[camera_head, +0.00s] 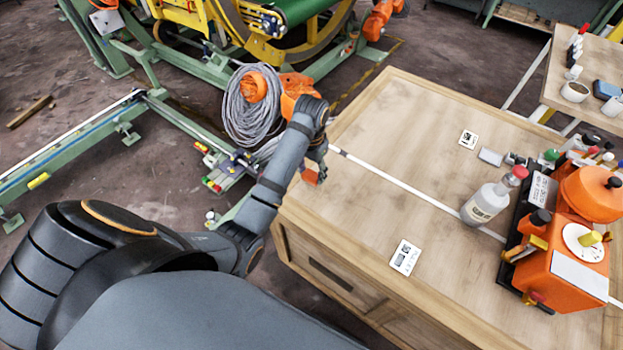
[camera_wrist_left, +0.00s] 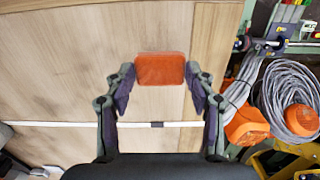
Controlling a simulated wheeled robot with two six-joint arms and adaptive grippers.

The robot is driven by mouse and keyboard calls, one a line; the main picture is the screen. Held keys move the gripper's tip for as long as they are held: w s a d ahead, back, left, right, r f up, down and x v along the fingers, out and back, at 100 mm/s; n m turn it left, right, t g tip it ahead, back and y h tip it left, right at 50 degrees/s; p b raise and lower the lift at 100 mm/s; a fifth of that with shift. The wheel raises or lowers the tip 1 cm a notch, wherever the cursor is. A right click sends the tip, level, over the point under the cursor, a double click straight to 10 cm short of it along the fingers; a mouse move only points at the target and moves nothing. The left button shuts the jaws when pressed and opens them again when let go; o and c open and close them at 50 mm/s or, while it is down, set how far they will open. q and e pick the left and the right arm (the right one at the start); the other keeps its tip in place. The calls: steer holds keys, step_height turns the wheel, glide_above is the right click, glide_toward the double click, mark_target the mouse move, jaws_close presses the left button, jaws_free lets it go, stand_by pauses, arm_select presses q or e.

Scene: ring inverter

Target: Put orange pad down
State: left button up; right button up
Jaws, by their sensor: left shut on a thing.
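The orange pad (camera_head: 310,177) is a small flat block near the left edge of the wooden table (camera_head: 385,130) in the head view. My left gripper (camera_head: 316,163) is over that edge and shut on the pad. In the left wrist view the pad (camera_wrist_left: 163,68) sits between the two fingertips of the left gripper (camera_wrist_left: 160,88), with the tabletop behind it. I cannot tell whether the pad touches the table. My right gripper is not in view.
A clear bottle (camera_head: 487,203) and an orange machine (camera_head: 568,262) stand at the table's right. White cards (camera_head: 405,257) lie on the tabletop. A grey cable coil (camera_head: 250,118) is beyond the left edge. The table's left and middle are mostly clear.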

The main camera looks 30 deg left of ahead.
mark_target(312, 173)
arm_select(q)
steer(key=f, duration=0.1)
steer(key=f+p, duration=0.1)
steer(key=f, duration=0.1)
steer(key=shift+w+a+f+p, duration=0.15)
steer(key=shift+w+f+p, duration=0.05)
steer(key=shift+w+p, duration=0.15)
steer(key=shift+s, duration=0.1)
steer(key=o, duration=1.6)
steer(key=shift+f, duration=0.15)
steer(key=shift+c, duration=0.2)
steer(key=f+b, duration=0.1)
steer(key=b, duration=0.1)
steer(key=shift+b, duration=0.35)
step_height(312, 173, up, 5)
steer(key=shift+r+p, duration=0.1)
steer(key=shift+p, duration=0.5)
steer(key=r+p, duration=0.6)
steer(key=shift+s, duration=0.3)
